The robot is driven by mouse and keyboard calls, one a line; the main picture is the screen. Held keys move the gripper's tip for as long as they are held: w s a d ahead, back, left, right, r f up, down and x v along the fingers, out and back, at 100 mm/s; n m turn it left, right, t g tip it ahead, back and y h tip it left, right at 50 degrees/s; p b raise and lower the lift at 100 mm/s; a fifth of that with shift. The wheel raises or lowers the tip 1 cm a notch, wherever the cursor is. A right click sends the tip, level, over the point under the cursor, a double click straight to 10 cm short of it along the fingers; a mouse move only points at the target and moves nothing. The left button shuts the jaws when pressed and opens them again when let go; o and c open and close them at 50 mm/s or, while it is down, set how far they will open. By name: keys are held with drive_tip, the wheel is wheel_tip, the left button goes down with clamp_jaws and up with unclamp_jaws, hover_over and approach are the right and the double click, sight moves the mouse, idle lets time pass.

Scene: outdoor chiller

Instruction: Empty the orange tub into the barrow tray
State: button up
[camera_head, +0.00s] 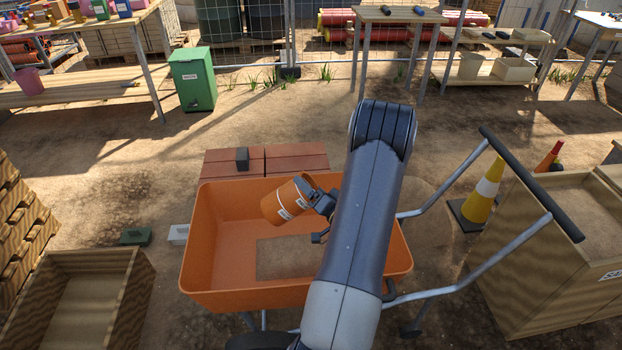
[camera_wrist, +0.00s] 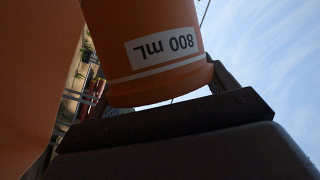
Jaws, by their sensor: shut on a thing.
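The orange tub (camera_head: 284,203) is tilted over the orange barrow tray (camera_head: 206,240), its upper end leaning right toward my gripper. My gripper (camera_head: 314,196) is shut on the tub. In the wrist view the tub (camera_wrist: 150,25) fills the upper middle and shows an upside-down "800 mL" label. The jaws (camera_wrist: 165,112) sit on either side of it. The inside of the tub and its contents are hidden. A flat brownish patch (camera_head: 285,258) lies on the tray floor, partly covered by my arm.
Reddish slabs (camera_head: 290,160) with a small dark block (camera_head: 242,158) lie behind the tray. The barrow handles (camera_head: 480,262) reach right, near a yellow cone (camera_head: 484,192) and a wooden sand box (camera_head: 540,270). An empty wooden crate (camera_head: 80,300) stands at left.

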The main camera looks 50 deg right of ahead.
drive_tip(key=shift+s+r+n+p, duration=0.1)
drive_tip(key=shift+r+n+p, duration=0.15)
drive_tip(key=shift+n+p, duration=0.05)
drive_tip(key=r+n+g+p, duration=0.1)
drive_tip(key=r+n+p, duration=0.1)
drive_tip(key=p, duration=0.1)
drive_tip(key=shift+g, duration=0.3)
drive_tip(key=r+n+g+p, duration=0.1)
drive_tip(key=n+g+p, duration=0.1)
drive_tip(key=p, duration=0.1)
drive_tip(key=shift+r+n, duration=0.3)
drive_tip(key=r+n+g+h+p, duration=0.1)
drive_tip(key=n+g, duration=0.1)
drive_tip(key=shift+r+n+p, duration=0.1)
drive_tip(key=shift+n+p, duration=0.2)
